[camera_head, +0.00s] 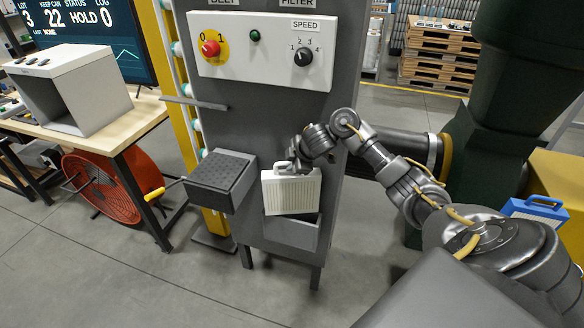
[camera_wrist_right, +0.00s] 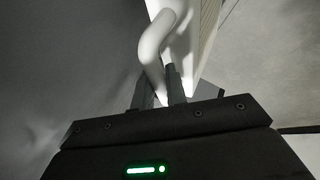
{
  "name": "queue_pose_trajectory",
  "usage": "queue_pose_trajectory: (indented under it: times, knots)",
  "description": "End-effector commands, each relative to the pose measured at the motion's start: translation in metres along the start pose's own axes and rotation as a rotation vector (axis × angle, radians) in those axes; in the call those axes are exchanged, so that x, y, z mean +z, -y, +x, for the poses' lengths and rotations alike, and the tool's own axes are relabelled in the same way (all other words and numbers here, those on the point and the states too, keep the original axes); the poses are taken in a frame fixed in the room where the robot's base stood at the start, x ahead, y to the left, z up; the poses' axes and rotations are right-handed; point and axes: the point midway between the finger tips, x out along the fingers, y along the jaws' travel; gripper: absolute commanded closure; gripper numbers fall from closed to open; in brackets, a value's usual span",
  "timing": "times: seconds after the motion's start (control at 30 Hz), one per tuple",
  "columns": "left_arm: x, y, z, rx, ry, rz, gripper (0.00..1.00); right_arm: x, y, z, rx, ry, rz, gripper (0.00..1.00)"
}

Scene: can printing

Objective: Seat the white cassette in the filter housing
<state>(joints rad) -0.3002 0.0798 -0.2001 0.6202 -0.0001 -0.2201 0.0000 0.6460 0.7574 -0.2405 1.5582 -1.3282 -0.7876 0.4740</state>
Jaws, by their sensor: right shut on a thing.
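The white cassette (camera_head: 291,193) has a ribbed face and a handle on top. It is slightly tilted in the head view, its lower edge at the mouth of the grey filter housing (camera_head: 290,233) low on the machine's front. I cannot tell how deep it is inside. My right gripper (camera_head: 297,166) is shut on the cassette's handle from above. In the right wrist view the fingers (camera_wrist_right: 161,88) close around the white handle (camera_wrist_right: 157,45), with the cassette's side (camera_wrist_right: 200,30) beyond. My left gripper is not in view.
A blue-framed cassette (camera_head: 536,212) stands on a yellow surface at the right. The control panel (camera_head: 262,50) is above. Floor in front is clear.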

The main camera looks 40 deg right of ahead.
Motion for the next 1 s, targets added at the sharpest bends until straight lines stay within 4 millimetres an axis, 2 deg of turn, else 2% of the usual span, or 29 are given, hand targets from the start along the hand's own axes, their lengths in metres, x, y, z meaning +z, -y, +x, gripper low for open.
queue_pose_trajectory:
  times: [0.13, 0.53, 0.57, 0.7, 1.0]
  knots:
    - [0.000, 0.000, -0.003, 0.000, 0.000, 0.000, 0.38, 0.004, 0.006, 0.011, 0.002, -0.001, 0.004, 1.00]
    - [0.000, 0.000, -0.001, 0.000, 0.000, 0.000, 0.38, 0.006, 0.009, 0.015, 0.004, -0.001, 0.001, 1.00]
    - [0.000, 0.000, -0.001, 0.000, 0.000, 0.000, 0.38, 0.006, 0.010, 0.015, 0.002, 0.000, 0.001, 0.85]
    - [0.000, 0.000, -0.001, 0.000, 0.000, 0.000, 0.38, 0.006, 0.009, 0.015, 0.002, 0.000, 0.001, 0.66]
    - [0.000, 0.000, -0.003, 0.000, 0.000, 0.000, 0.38, 0.005, 0.008, 0.013, 0.001, -0.001, 0.000, 0.64]
